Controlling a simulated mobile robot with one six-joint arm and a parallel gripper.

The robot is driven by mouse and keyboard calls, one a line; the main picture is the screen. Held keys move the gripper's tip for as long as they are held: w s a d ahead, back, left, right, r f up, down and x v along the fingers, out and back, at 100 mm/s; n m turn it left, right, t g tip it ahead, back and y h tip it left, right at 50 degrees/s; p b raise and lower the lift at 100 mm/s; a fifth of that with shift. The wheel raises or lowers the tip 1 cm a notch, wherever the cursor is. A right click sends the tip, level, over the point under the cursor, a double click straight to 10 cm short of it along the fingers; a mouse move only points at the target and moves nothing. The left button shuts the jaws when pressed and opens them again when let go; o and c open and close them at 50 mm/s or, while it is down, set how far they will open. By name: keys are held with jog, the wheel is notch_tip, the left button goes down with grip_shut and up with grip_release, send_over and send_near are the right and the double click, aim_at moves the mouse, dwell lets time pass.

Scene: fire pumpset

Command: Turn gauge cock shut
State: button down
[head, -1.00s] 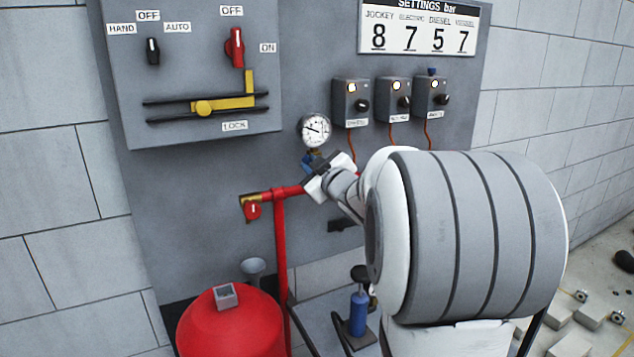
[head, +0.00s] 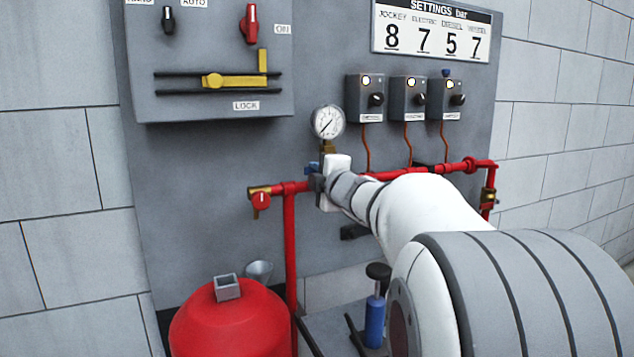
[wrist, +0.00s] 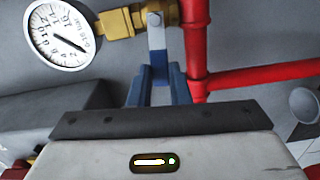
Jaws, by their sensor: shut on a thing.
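The gauge cock has a brass body (head: 327,147) below the round white pressure gauge (head: 328,122) in the head view. In the wrist view its brass body (wrist: 118,23) sits beside the gauge (wrist: 62,35). Its flat blue lever (wrist: 156,38) extends from the brass body down between my fingers. In the head view only a little blue of it shows beside my gripper (head: 316,184). My gripper (wrist: 160,88) is shut on the lever, with one blue finger on each side. The lever's far end is hidden behind the gripper body.
A red pipe (head: 400,174) runs across the panel behind my gripper, close to the fingers. A red-handled valve (head: 261,201) is at its left end. Three switch boxes (head: 408,98) hang above right. A red tank (head: 230,325) and a blue cylinder (head: 374,322) stand below.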

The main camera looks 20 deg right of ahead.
jog(key=shift+f+n+b, duration=0.35)
jog(key=shift+n+b, duration=0.05)
jog(key=shift+n, duration=0.1)
jog(key=c, duration=1.3)
grip_release()
jog(key=shift+c, duration=0.2)
jog(key=shift+s, duration=0.1)
jog(key=s, duration=0.7)
jog(key=shift+s+d+p, duration=0.15)
jog(key=shift+s+p, duration=0.15)
jog(key=shift+p, duration=0.15)
